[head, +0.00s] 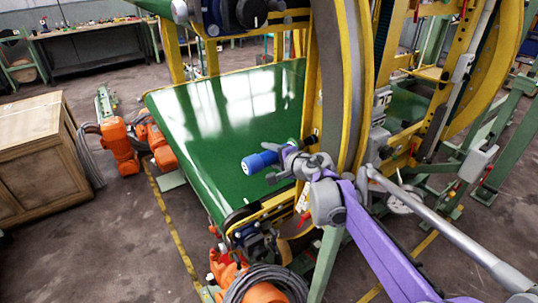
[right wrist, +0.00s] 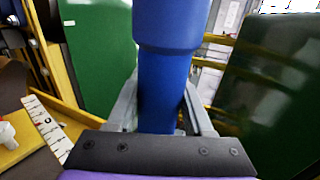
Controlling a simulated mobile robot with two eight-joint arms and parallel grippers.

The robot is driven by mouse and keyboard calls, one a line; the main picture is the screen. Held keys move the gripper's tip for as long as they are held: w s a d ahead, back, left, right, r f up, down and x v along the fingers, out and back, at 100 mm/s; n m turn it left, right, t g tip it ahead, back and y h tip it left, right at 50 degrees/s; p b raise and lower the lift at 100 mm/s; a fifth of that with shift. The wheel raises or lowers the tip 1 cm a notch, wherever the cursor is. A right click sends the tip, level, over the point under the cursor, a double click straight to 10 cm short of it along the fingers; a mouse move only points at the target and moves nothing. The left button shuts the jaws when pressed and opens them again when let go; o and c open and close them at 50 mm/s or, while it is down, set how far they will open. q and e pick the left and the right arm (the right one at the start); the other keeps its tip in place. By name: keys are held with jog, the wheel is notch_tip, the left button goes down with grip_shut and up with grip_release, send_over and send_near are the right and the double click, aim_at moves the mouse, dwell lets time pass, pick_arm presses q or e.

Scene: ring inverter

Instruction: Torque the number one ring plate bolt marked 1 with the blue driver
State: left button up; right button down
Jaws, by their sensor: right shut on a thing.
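The blue driver (head: 260,161) is in my right gripper (head: 285,158), held above the green conveyor belt and left of the ring. Its blue body points left in the head view. In the right wrist view the driver (right wrist: 168,75) stands between the two grey fingers, which are shut on it. The large ring (head: 350,70), grey with yellow edges, rises just right of the gripper. The ring plate bolt marked 1 cannot be made out in either view. My left gripper is not in view.
The green belt (head: 225,110) is empty. Yellow frame posts (head: 312,75) stand close behind the gripper. An orange robot (head: 120,145) and a wooden crate (head: 35,150) are at the left. In the wrist view a white scale strip (right wrist: 45,125) lies on a yellow part at left.

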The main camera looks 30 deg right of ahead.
jog(key=shift+d+r, duration=0.1)
jog(key=shift+d, duration=0.45)
dwell(0.8)
jog(key=shift+a, duration=0.1)
dwell(0.8)
jog(key=shift+s+a, duration=0.15)
jog(key=shift+a, duration=2.3)
